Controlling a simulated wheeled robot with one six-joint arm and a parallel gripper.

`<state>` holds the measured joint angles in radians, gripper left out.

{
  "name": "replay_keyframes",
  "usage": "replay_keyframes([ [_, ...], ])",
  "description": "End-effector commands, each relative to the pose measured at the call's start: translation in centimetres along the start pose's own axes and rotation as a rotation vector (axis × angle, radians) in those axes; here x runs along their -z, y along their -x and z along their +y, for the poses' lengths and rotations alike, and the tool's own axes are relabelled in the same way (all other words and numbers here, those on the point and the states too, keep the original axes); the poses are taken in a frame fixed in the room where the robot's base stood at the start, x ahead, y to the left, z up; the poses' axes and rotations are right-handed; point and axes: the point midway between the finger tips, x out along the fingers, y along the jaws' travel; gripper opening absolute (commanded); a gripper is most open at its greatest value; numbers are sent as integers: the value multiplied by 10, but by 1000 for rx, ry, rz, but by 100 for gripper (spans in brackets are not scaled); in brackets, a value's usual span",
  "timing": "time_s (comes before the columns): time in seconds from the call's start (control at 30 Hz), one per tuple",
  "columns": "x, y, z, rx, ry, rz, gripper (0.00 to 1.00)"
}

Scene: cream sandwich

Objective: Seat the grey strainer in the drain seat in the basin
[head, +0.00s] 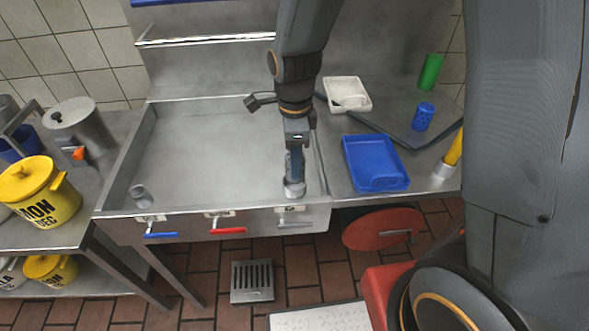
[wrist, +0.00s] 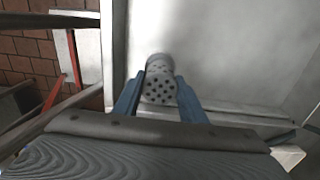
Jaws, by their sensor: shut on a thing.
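The grey strainer (head: 294,189) is a small cylinder at the right front of the steel basin (head: 215,150). In the wrist view its end with dark holes (wrist: 160,87) faces the camera, between my blue fingers. My gripper (head: 294,172) points down and is shut on the strainer, close above the basin floor or at it; I cannot tell whether they touch. A short grey cylindrical piece (head: 140,195) is in the left front corner of the basin; I cannot tell whether it is the drain seat. No drain seat shows clearly under the strainer.
Blue (head: 157,235), red (head: 228,231) and grey (head: 296,224) handles line the basin's front. A blue tray (head: 376,164), white tray (head: 347,94), blue perforated cup (head: 423,117) and green cylinder (head: 430,72) stand right. Yellow pots (head: 38,190) stand left. The basin's middle is clear.

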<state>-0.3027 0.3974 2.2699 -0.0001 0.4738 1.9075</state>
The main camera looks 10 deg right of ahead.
Motion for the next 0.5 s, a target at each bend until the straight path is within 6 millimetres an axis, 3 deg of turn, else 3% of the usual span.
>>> replay_keyframes([
  [0.3,0,-36,1,-3,0,1,15],
  [0.5,0,-41,0,0,0,0,15],
])
